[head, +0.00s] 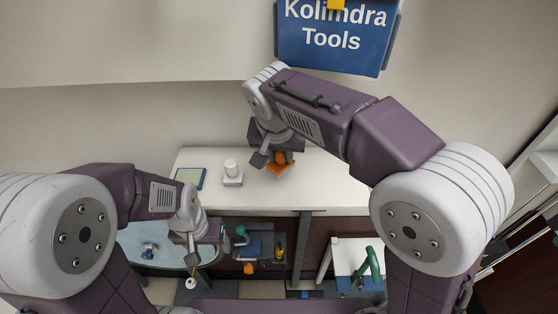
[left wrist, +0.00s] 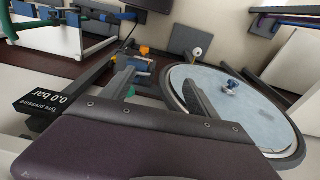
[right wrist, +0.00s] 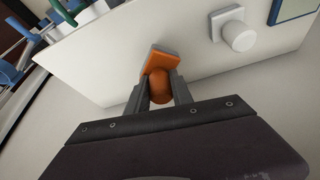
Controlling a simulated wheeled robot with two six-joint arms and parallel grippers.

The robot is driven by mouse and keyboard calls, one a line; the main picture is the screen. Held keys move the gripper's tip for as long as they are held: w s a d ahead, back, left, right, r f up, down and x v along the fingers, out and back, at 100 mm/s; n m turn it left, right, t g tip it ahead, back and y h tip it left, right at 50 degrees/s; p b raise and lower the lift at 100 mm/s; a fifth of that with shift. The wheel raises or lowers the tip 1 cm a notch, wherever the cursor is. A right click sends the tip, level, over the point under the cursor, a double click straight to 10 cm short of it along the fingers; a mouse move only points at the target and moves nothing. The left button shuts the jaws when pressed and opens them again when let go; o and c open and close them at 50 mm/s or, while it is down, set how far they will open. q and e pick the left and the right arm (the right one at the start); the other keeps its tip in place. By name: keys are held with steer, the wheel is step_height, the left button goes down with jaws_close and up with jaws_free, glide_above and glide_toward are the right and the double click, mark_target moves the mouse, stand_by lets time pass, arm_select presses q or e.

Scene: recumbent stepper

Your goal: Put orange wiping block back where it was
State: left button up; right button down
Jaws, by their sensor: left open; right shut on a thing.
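The orange wiping block (right wrist: 160,62) has a flat orange plate and a rounded darker orange grip. My right gripper (right wrist: 158,92) is shut on that grip. In the head view the block (head: 281,168) is over the white counter (head: 330,185); I cannot tell whether it touches the surface. My right gripper (head: 279,153) is above it there. My left gripper (head: 208,243) is open and empty, low on the left near the round blue-topped table (head: 140,240). In the left wrist view its fingers (left wrist: 160,90) are spread apart, with that table (left wrist: 245,105) beyond them.
A shelf with small tools (head: 258,245) lies below the counter. A green-handled item (head: 370,265) is at lower right. The counter's right part looks clear.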

mark_target(279, 162)
steer(key=shift+s+a, duration=0.1)
steer(key=shift+s, duration=0.1)
step_height(279, 162, down, 4)
steer(key=shift+r+p, duration=0.2)
steer(key=shift+p, duration=0.1)
steer(key=shift+w+f, duration=0.2)
steer(key=shift+f, duration=0.15)
steer(key=shift+s, duration=0.15)
steer(key=c, duration=1.1)
jaws_free()
steer(key=shift+s, duration=0.1)
arm_select(q)
steer(key=shift+s+d+r, duration=0.1)
steer(key=shift+s+r, duration=0.2)
arm_select(e)
steer(key=shift+f, duration=0.1)
steer(key=shift+r, duration=0.35)
arm_select(q)
steer(key=shift+f, duration=0.1)
arm_select(e)
steer(key=v, duration=1.1)
steer(key=shift+s+r, duration=0.15)
steer(key=shift+r, duration=0.15)
